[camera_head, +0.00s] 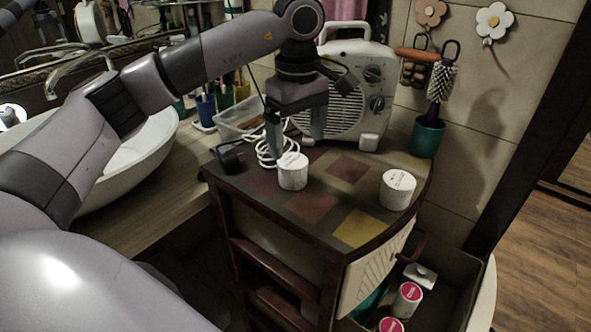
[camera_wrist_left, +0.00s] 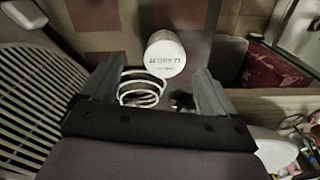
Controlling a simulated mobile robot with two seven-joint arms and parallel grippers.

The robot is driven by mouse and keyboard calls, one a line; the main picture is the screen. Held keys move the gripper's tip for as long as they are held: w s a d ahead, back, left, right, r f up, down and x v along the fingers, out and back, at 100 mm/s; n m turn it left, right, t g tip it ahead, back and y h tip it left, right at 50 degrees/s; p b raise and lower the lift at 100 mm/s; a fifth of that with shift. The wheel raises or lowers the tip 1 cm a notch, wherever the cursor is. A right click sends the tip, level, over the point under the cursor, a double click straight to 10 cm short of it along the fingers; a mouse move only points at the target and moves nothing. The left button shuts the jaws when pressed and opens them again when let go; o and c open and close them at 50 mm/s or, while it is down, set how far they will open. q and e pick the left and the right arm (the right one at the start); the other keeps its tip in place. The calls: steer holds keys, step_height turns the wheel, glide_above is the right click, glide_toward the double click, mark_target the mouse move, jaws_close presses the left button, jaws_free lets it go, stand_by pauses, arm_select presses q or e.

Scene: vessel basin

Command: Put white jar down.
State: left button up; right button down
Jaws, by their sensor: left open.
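A white jar (camera_head: 293,171) with dark print on its lid stands upright on the patchwork top of a dark wooden cabinet (camera_head: 262,203). My left gripper (camera_head: 296,146) points down just behind this jar, with its fingers spread and nothing held. In the left wrist view a white jar (camera_wrist_left: 165,54) shows just beyond the gap between the open fingertips (camera_wrist_left: 159,72), apart from both fingers. A second white jar (camera_head: 397,189) stands upright near the cabinet's right edge. My right gripper is not in view.
A teal cup (camera_head: 427,137) with a brush stands at the back right. A basin (camera_head: 128,160) lies left. The cabinet top between the two jars is clear.

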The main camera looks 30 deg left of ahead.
mark_target(294, 162)
arm_select(q)
steer(key=f, duration=0.4)
steer(key=f+p, duration=0.1)
steer(key=f, duration=0.1)
steer(key=shift+s+a+f, duration=0.1)
steer(key=shift+s+f, duration=0.1)
steer(key=shift+s, duration=0.2)
steer(key=c, duration=1.1)
steer(key=shift+c, duration=0.5)
steer(key=shift+r, duration=0.15)
